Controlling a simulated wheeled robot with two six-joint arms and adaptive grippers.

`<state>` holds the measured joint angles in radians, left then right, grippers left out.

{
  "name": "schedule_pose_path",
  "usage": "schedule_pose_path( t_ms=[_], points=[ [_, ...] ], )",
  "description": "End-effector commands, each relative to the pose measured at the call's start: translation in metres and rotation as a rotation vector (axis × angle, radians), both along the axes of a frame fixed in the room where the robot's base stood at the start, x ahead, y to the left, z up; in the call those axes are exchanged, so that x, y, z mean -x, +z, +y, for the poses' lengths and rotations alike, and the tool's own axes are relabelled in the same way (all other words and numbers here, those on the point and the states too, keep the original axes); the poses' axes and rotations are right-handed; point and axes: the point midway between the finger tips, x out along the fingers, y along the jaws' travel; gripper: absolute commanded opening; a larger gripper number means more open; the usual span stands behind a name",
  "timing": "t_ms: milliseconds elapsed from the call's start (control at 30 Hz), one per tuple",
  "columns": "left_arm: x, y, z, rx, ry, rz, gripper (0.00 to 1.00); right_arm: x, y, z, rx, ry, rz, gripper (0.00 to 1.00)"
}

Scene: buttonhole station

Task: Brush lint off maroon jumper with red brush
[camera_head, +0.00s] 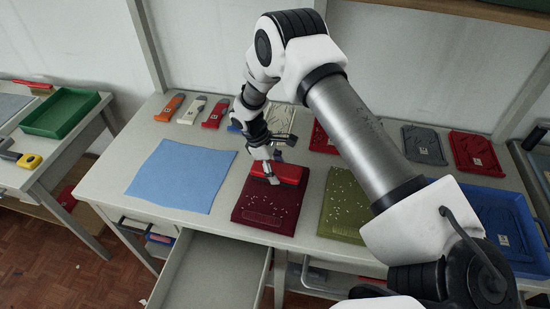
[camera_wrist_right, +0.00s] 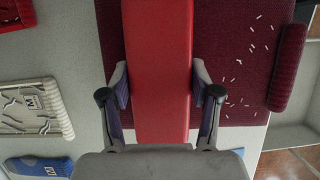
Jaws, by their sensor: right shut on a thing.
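The maroon jumper (camera_head: 265,213) lies folded on the table, with white lint bits scattered over it. It also shows in the right wrist view (camera_wrist_right: 235,95), with lint on its right part. The red brush (camera_head: 291,173) lies across the jumper's far part. My right gripper (camera_head: 270,172) is over the brush. In the right wrist view the right gripper (camera_wrist_right: 158,85) has one finger on each side of the red brush (camera_wrist_right: 158,50) and is shut on it. The brush's underside is hidden. My left gripper is not in view.
A blue cloth (camera_head: 180,175) lies left of the jumper and an olive folded garment (camera_head: 342,212) with lint lies to its right. A blue tray (camera_head: 480,205) stands at the right. An open drawer (camera_head: 210,275) juts out below the table's front edge.

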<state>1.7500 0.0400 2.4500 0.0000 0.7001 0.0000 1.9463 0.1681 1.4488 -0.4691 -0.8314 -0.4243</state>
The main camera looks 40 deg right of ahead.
Motion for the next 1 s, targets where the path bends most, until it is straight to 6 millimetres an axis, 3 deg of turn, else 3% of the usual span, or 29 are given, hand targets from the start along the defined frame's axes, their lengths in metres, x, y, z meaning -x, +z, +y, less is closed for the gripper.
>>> schedule_pose_path(
  t_ms=[1000],
  points=[
    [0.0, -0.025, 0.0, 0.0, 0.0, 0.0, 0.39, -0.035, -0.003, -0.045, 0.0, -0.001, -0.001, 0.34]
  ],
)
